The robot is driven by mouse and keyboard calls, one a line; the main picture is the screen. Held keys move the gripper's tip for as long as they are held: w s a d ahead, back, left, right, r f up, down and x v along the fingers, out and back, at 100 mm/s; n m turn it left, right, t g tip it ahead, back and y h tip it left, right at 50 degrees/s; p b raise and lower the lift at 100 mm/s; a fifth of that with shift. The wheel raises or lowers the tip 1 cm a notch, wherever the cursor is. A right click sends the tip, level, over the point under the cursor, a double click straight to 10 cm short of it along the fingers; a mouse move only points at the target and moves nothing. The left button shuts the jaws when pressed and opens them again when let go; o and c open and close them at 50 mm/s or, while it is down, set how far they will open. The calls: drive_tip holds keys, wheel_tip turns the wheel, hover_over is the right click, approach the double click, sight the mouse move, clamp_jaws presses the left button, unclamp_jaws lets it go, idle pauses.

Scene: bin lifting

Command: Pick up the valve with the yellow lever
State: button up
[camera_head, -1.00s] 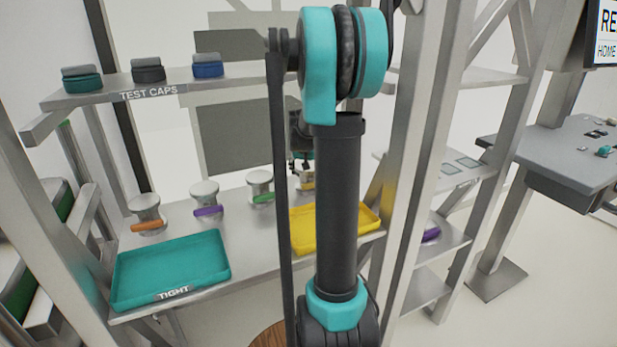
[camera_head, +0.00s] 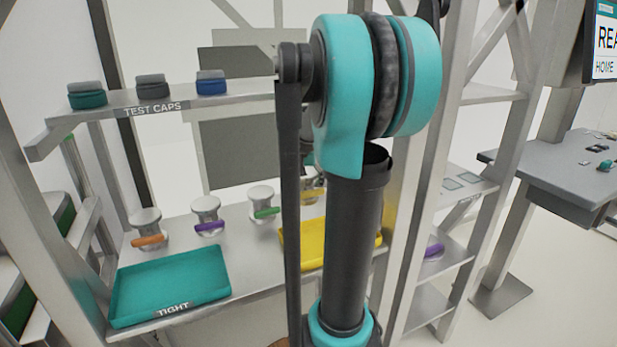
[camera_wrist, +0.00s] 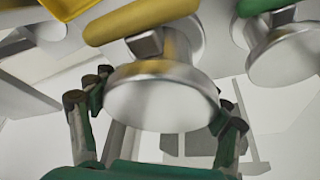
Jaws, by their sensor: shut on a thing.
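The valve with the yellow lever fills the middle of the wrist view, a silver body (camera_wrist: 158,100) with its yellow lever (camera_wrist: 140,20) toward the top. My gripper (camera_wrist: 160,96) has a dark green finger on each side of the valve's round silver end and is shut on it. In the head view my arm hides most of the gripper and this valve; only a sliver of the valve (camera_head: 313,194) shows behind the arm, above the yellow tray. I cannot tell whether it is clear of the shelf.
A green-lever valve (camera_head: 263,201) stands close to the left, with purple-lever (camera_head: 208,213) and orange-lever (camera_head: 146,227) valves beyond. The teal tray (camera_head: 172,283) and yellow tray (camera_head: 290,250) lie in front. An upper shelf (camera_head: 130,108) holds caps. Metal uprights stand at right.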

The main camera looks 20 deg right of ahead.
sight(300, 193)
drive_tip(key=s+a, duration=0.6)
drive_tip(key=s, duration=0.3)
drive_tip(key=shift+a+r, duration=0.1)
drive_tip(key=shift+r, duration=0.05)
drive_tip(key=shift+r, duration=2.9)
